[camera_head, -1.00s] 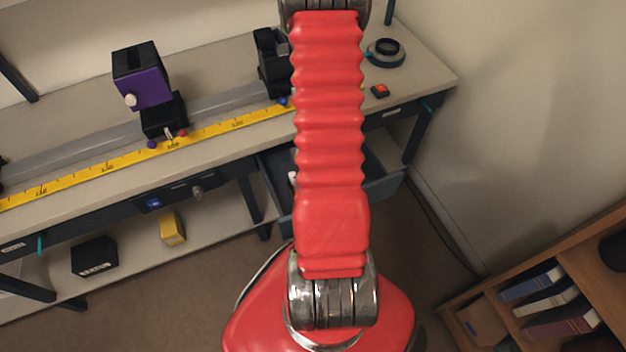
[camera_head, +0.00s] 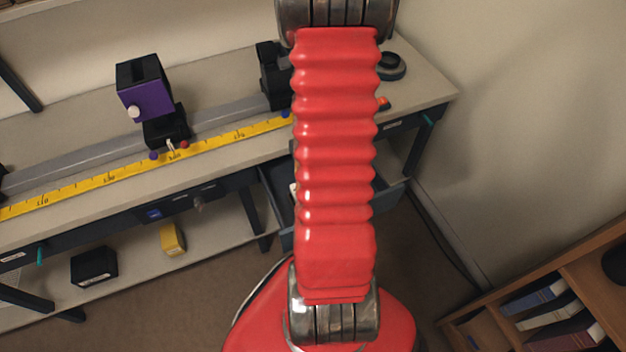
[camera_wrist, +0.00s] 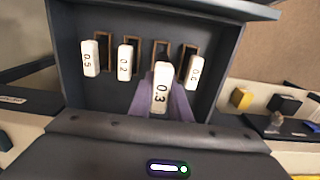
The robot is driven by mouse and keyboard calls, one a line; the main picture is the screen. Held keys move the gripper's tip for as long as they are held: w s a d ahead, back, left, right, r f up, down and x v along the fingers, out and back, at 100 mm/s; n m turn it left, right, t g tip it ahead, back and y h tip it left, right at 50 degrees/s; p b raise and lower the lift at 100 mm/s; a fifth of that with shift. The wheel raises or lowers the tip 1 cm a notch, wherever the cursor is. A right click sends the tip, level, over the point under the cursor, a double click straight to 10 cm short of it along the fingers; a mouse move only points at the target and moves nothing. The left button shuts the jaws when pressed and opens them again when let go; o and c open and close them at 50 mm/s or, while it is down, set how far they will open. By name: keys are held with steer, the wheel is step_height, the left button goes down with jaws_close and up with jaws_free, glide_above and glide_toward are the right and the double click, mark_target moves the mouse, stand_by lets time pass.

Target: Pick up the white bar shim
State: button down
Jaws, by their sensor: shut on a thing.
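In the wrist view, my gripper (camera_wrist: 161,104) is shut on a white bar shim (camera_wrist: 161,82) marked 0.3. Its purplish fingers sit on both sides of the shim's lower part. The held shim looks larger than the others, and a brown-framed slot shows behind its top. Other white bars stand at slots in the same dark drawer (camera_wrist: 72,22): one marked 0.5 (camera_wrist: 90,60), one marked 0.2 (camera_wrist: 125,63), and one at the right (camera_wrist: 194,73) with a partly unreadable mark. In the head view my red arm hides the gripper and most of the open drawer (camera_head: 272,196).
The bench holds a rail with a yellow scale (camera_head: 110,178), a purple-and-black mount (camera_head: 146,92), a black mount (camera_head: 272,75) and a dark ring (camera_head: 391,66). A yellow block (camera_head: 172,240) and a black box (camera_head: 94,267) lie on the lower shelf. A bookshelf (camera_head: 560,285) stands right.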

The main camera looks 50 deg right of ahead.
steer(key=shift+r, duration=0.7)
